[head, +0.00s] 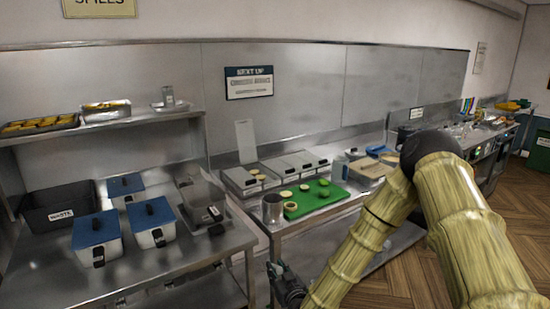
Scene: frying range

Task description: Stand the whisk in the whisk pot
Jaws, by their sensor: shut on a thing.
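A grey metal pot (272,209), which looks like the whisk pot, stands upright at the left front corner of the middle counter, beside the green board. No whisk can be seen standing in it. My gripper (274,272) is dark and low in the picture, below and in front of that counter's front edge. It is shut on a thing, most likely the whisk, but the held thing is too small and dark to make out. My arm covers part of the counter to the right.
A green board (316,199) with several round slices lies right of the pot. Lidded steel containers (290,168) stand behind it. Blue-lidded fryers (152,222) and a black bin (60,207) fill the left counter. Brown floor (375,280) is open in front.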

